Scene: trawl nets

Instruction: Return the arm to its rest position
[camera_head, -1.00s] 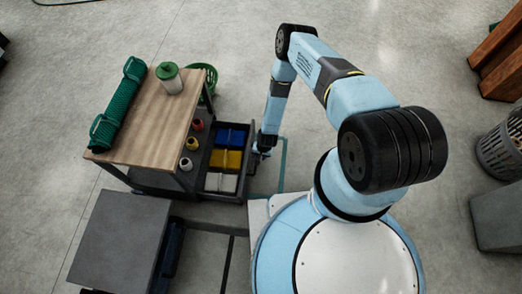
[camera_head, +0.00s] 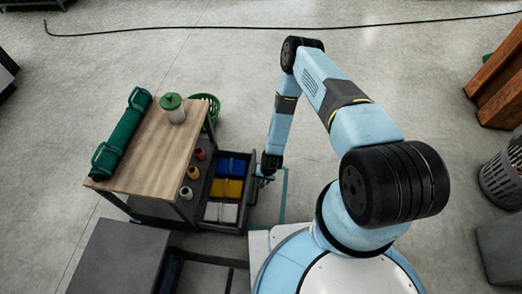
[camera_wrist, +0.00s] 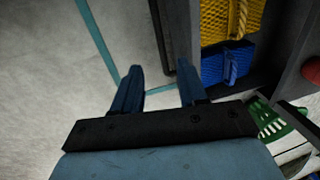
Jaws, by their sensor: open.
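My blue arm (camera_head: 345,105) reaches out from my base, with its elbow high and its forearm hanging down. My gripper (camera_head: 264,178) is low, just right of the open drawer (camera_head: 246,222) of the wooden-topped cart. In the wrist view my gripper (camera_wrist: 160,82) has its two blue fingers apart, with bare floor and the drawer's dark outer edge between and beyond them. Nothing shows between the fingers. In the head view the fingertips are small and hard to make out.
The drawer holds blue (camera_head: 231,167), yellow (camera_head: 227,188) and white (camera_head: 221,212) bundles. A dark table (camera_head: 118,258) stands at lower left.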

